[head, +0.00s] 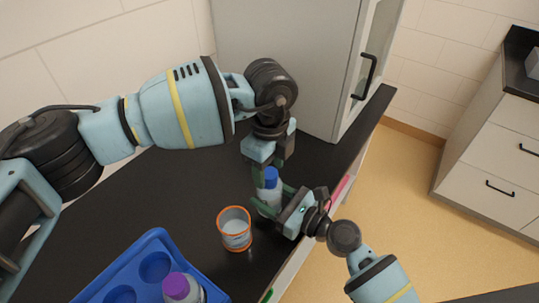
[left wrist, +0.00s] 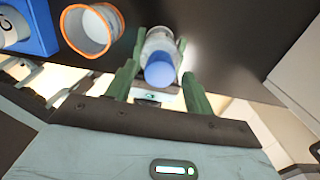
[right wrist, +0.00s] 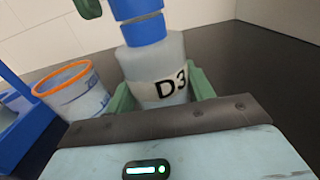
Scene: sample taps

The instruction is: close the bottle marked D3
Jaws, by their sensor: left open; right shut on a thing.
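The bottle marked D3 (head: 266,196) is a pale bottle standing upright on the dark counter. Its label (right wrist: 171,86) reads D3 in the right wrist view. A blue cap (head: 271,175) is on top; in the right wrist view the blue part (right wrist: 145,28) shows a thin pale line across it. My right gripper (head: 272,205) is shut on the bottle's body from the side. My left gripper (head: 268,168) is open and points down over the bottle. In the left wrist view its fingers stand on either side of the cap (left wrist: 159,70), with gaps visible.
An orange-rimmed cup (head: 235,236) stands close left of the bottle. A blue tray (head: 125,268) with round wells and a purple-capped bottle (head: 182,287) is at the front left. A grey cabinet (head: 285,60) stands behind. The counter's edge runs close on the right.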

